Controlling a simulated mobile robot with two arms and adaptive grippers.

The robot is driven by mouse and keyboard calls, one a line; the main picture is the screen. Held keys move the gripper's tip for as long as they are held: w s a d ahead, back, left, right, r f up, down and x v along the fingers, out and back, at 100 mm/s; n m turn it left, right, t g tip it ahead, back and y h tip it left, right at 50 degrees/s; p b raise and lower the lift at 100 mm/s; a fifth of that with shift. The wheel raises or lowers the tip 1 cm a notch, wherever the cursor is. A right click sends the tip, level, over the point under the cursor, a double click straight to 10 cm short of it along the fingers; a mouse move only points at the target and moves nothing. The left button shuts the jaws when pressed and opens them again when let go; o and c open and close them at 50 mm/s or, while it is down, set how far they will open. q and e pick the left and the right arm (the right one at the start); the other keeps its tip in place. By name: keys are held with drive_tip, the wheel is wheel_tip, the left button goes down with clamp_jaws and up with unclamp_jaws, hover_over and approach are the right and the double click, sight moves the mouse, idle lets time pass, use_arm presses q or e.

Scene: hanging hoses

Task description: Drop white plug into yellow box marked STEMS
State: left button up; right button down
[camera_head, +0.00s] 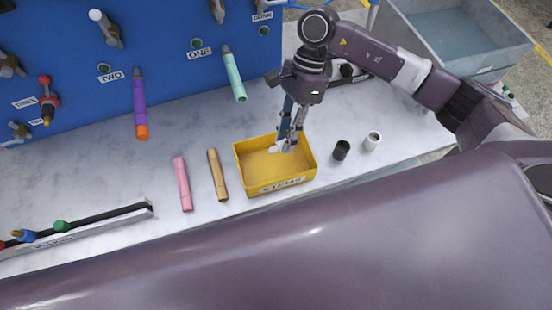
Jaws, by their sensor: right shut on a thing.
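The yellow box (274,188) marked STEMS stands on the grey worktop, its label on the near side. My right gripper (287,143) points down over the back right part of the box. It is shut on the white plug (274,149), which shows at its fingertips, partly hidden by the fingers. The plug is over or inside the box; I cannot tell whether it touches the bottom. No other thing is seen in the box. My left gripper is not in view.
A pink hose (183,184) and a tan hose (217,175) lie left of the box. A black cup (341,150) and a white-grey cup (373,141) stand right of it. The blue panel (170,60) with hanging hoses rises behind. A grey sink (455,40) is at upper right.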

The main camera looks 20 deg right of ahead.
drive_tip(key=shift+a+f+b, duration=0.15)
drive_tip(key=shift+f+b, duration=0.2)
drive_tip(key=shift+f, duration=0.5)
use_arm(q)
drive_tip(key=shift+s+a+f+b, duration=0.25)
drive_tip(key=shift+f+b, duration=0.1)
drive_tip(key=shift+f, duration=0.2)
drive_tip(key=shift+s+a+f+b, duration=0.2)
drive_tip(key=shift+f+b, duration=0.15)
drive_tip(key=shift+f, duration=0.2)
use_arm(e)
wheel_tip(320, 180, down, 4)
drive_tip(key=shift+f, duration=0.25)
drive_tip(key=c, duration=1.7)
unclamp_jaws()
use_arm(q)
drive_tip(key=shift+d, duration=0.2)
use_arm(e)
drive_tip(key=shift+o, duration=0.2)
drive_tip(key=v, duration=1.2)
